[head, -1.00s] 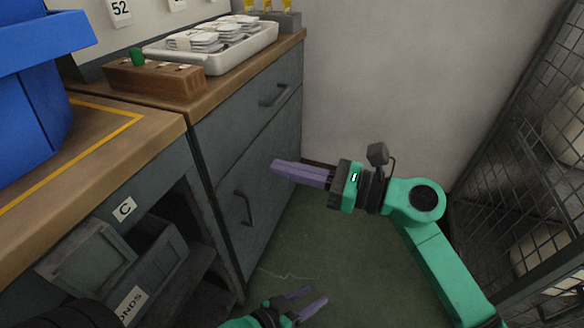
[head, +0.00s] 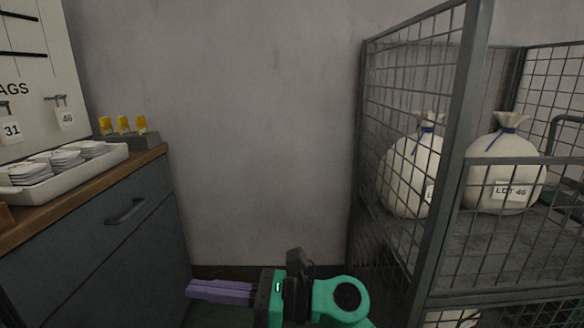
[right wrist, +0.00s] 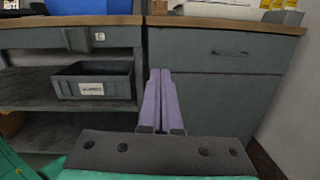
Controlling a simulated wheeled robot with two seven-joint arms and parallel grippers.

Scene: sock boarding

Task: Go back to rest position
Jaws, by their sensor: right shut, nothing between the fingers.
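My right gripper (head: 190,289) shows at the bottom of the head view, its purple fingers pointing left, shut and empty. It is in front of the grey drawer cabinet (head: 95,235) and below its wooden top. In the right wrist view my right gripper (right wrist: 160,72) has its two fingers together with nothing between them, pointing toward the cabinet and shelf. My left gripper is out of view.
A wire cage (head: 455,140) holding tied sacks (head: 505,175) stands at right. A white tray (head: 118,155) of packets and a holder with yellow tabs (head: 145,141) sit on the counter. A grey bin (right wrist: 93,83) is on the shelf. Bare wall (head: 265,120) lies between cabinet and cage.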

